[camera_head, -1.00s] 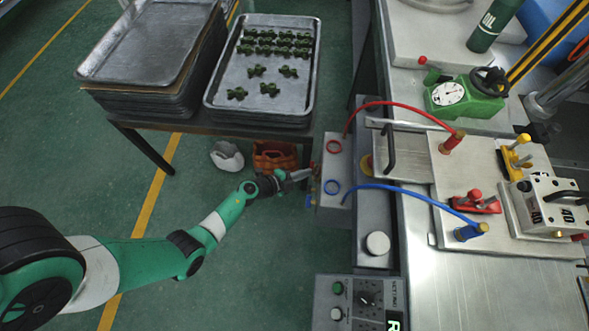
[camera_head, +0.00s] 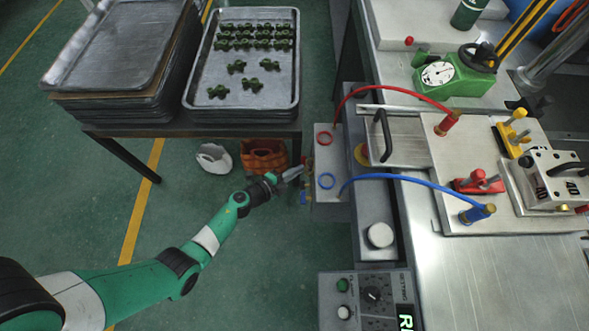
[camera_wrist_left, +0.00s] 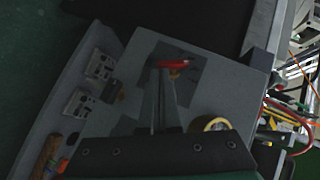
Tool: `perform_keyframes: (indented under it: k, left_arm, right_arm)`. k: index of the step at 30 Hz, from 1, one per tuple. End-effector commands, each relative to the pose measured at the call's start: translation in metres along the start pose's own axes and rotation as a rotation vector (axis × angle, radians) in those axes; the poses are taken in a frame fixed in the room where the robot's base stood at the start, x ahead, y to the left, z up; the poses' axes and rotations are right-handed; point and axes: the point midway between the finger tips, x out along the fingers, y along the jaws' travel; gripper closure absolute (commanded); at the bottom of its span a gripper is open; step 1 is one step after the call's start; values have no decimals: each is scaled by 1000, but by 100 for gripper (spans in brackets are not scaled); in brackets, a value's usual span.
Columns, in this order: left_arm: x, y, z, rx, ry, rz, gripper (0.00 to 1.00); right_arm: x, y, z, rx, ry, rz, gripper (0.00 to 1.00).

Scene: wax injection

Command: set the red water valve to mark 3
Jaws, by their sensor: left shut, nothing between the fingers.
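The red water valve is a small red handle (camera_wrist_left: 173,64) on a dark grey plate in the left wrist view. Its marks are too dark to read. My left gripper (camera_wrist_left: 160,72) is shut and empty, with its fingertips right at the red handle. I cannot tell whether they touch it. In the head view my left gripper (camera_head: 299,171) is at the left side of the grey box, and the valve there is tiny and partly hidden behind the fingers. My right gripper is out of view.
The grey box (camera_head: 335,165) carries red and blue rings and hoses. A blue fitting (camera_head: 304,198) sits just below my gripper. A table with trays (camera_head: 290,95) stands above, with an orange basket (camera_head: 263,158) and white container (camera_head: 213,158) beneath. Floor lies free at left.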

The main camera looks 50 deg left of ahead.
Motion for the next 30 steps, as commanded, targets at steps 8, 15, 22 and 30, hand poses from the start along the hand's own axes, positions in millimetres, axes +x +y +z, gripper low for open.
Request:
perform_keyframes:
  k: [8, 15, 22, 30]
  left_arm:
    - [2, 3, 0, 1, 3, 2, 100]
    - [4, 5, 0, 2, 4, 2, 100]
    - [4, 5, 0, 2, 4, 2, 100]
    - [8, -2, 4, 1, 3, 1, 100]
  right_arm:
    - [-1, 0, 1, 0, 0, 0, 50]
    - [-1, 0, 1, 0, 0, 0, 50]
    - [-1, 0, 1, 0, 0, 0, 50]
    - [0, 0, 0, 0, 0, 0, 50]
